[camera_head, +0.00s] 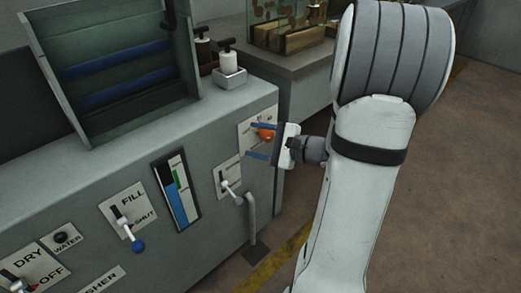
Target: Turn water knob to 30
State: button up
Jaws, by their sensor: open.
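My gripper (258,141) is at the right end of the grey machine's front panel (215,150). Its two blue fingers are apart, one above the other. An orange-red knob (266,134) on a white label plate (247,132) shows between or just behind the fingers. I cannot tell whether they touch it. The plate's markings are too small to read. A small black knob (61,238) with the label "WATER" is at the lower left of the panel, far from my gripper.
A lever with a blue ball (138,246) sits on the FILL/SHUT plate. A blue level gauge (177,190) and a white-tipped lever (232,191) lie between it and my gripper. A bent pipe (251,215) runs down below. Open floor (450,170) lies to the right.

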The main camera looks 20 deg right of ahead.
aim_at(270, 138)
jog(key=w+d+f+m+t+h+b, duration=0.2)
jog(key=d+f+m+t+h+b, duration=0.25)
jog(key=d+f, duration=0.35)
jog(key=shift+y, duration=0.25)
jog(key=x, duration=0.2)
jog(key=b+x, duration=0.1)
jog(key=x, duration=0.1)
jog(key=d+x, duration=0.1)
jog(key=x, duration=0.2)
jog(key=shift+w+d+r, duration=0.15)
jog(key=shift+w+r, duration=0.05)
jog(key=shift+r, duration=0.1)
jog(key=c, duration=1)
